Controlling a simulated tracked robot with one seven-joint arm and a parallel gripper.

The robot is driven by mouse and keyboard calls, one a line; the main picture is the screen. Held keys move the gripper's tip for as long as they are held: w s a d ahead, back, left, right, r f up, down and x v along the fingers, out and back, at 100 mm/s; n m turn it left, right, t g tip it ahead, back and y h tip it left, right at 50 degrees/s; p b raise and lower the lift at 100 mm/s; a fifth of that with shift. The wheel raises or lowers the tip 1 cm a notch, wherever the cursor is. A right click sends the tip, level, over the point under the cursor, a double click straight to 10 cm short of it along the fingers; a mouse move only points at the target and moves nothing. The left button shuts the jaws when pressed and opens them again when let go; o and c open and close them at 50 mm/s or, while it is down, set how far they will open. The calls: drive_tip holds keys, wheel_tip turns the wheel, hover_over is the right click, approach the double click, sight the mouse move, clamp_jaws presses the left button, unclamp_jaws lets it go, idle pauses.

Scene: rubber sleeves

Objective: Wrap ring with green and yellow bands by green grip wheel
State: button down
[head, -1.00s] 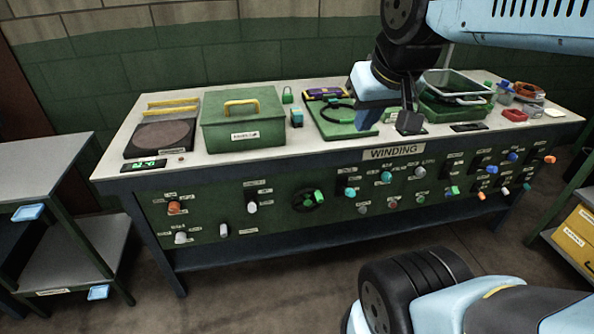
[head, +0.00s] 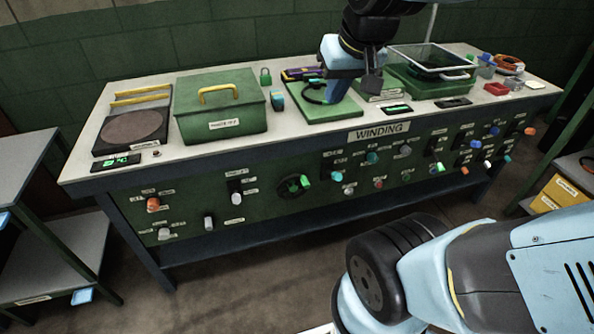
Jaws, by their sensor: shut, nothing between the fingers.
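In the head view, a dark ring (head: 313,96) lies on a green plate (head: 331,111) on the bench. My arm hides part of it, and I cannot make out green or yellow bands on it. A dark wheel (head: 288,190) with a green grip (head: 305,181) is on the bench's front panel, below the plate. My gripper (head: 372,85) appears as a small dark shape under my light blue wrist, in front of the back part of the bench, right of the ring. It is shut and holds nothing.
A green lidded box (head: 221,113) with a yellow handle and a dark round-topped unit (head: 134,130) stand left. A green tray (head: 432,84) stands right of my gripper. Knobs and switches crowd the front panel (head: 255,212). A grey shelf (head: 40,245) stands left, below the bench top.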

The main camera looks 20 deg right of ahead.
drive_tip(key=w+a+f+g, duration=0.1)
drive_tip(key=w+a+f, duration=0.1)
drive_tip(key=w+f, duration=0.5)
drive_tip(key=h, duration=0.4)
hover_over(302, 181)
drive_tip(key=s+a, duration=0.4)
drive_tip(key=a, duration=0.2)
wheel_tip(302, 181, down, 24)
drive_tip(key=shift+g, duration=0.4)
drive_tip(key=shift+s+d+x, duration=0.15)
drive_tip(key=shift+d+x, duration=0.05)
drive_tip(key=shift+x, duration=2.2)
drive_tip(key=shift+s+d+x, duration=0.15)
drive_tip(key=shift+s+x, duration=0.05)
drive_tip(key=shift+x, duration=2.2)
drive_tip(key=shift+s+d+x, duration=0.15)
drive_tip(key=shift+d+x, duration=0.05)
drive_tip(key=shift+x, duration=2.2)
